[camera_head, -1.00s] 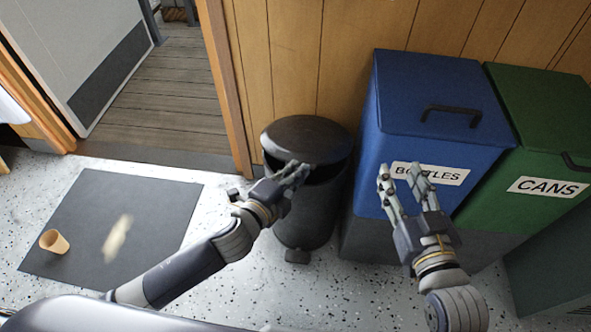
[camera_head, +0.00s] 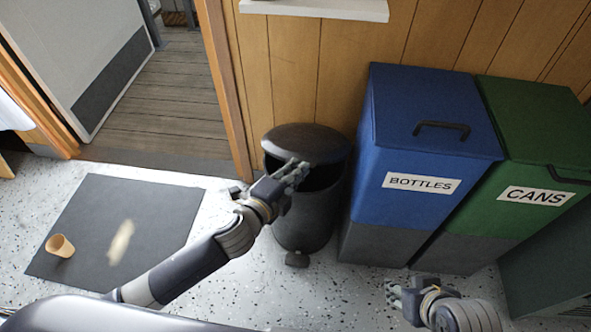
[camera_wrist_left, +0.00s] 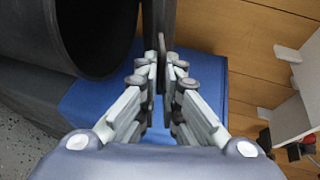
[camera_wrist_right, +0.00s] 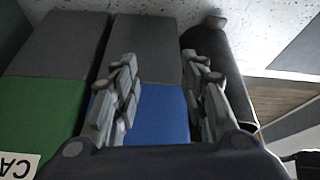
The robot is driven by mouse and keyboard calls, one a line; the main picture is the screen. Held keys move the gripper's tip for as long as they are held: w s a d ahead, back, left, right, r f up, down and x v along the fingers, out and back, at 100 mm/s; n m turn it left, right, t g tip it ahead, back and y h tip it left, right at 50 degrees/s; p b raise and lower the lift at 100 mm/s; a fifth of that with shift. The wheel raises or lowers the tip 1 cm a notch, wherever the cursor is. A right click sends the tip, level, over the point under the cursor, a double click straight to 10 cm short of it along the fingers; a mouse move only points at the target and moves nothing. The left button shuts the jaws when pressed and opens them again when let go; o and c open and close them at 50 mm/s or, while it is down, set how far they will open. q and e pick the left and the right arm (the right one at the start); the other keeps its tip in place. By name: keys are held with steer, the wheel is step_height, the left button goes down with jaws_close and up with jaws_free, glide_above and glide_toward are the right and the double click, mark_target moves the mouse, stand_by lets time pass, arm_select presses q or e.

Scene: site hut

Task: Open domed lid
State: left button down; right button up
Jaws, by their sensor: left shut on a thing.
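The black bin (camera_head: 301,222) stands against the wood wall, with its dark domed lid (camera_head: 305,138) raised and tilted. A dark opening shows between lid and body. My left gripper (camera_head: 299,170) is at the lid's front edge, shut on it. In the left wrist view the lid (camera_wrist_left: 159,25) is a thin dark strip between the left fingers (camera_wrist_left: 166,75), beside the round bin mouth. My right gripper (camera_head: 391,290) is low in front of the blue bin, touching nothing visible. The right wrist view shows its fingers (camera_wrist_right: 162,68) apart and empty.
A blue BOTTLES bin (camera_head: 415,150) and a green CANS bin (camera_head: 535,135) stand right of the black bin. A white ledge (camera_head: 320,8) is above; a doorway opens at back left.

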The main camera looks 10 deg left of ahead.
arm_select(q)
steer(key=w+r+p, duration=0.1)
steer(key=r+p, duration=0.1)
steer(key=w+r+p, duration=0.1)
steer(key=p, duration=0.1)
steer(key=w+r+p, duration=0.1)
steer(key=r+p, duration=0.1)
steer(key=shift+r, duration=0.3)
steer(key=shift+w+r, duration=0.15)
steer(key=shift+w, duration=0.05)
arm_select(e)
step_height(320, 180, down, 13)
steer(key=s+g, duration=0.2)
steer(key=shift+s+d+g, duration=0.2)
steer(key=shift+d+g, duration=0.05)
steer(key=shift+g, duration=0.05)
arm_select(q)
steer(key=c, duration=1.8)
jaws_free()
steer(key=shift+s, duration=0.1)
arm_select(e)
steer(key=shift+r, duration=0.1)
